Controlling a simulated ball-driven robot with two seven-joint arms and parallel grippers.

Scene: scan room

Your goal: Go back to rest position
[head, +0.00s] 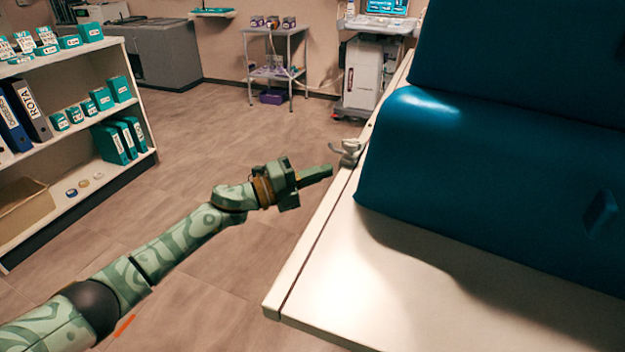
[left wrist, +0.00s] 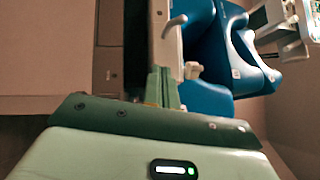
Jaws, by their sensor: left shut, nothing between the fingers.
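My left gripper (head: 316,175) reaches in from the left in the head view, its green fingers closed together and empty. It is beside the left edge of the white table (head: 305,280), close to a small pale clamp-like fitting (head: 347,150) on that edge. In the left wrist view the shut fingers (left wrist: 161,85) point up the picture, next to the pale table edge and the blue padding (left wrist: 200,35). I cannot tell whether the fingers touch the edge. My right gripper is not in view.
Large blue padded blocks (head: 480,180) fill the right side, on the white table. A shelf unit (head: 75,135) with binders and boxes stands at the left. A small trolley (head: 275,75) and a white machine (head: 368,78) stand at the back. The floor (head: 190,180) between is clear.

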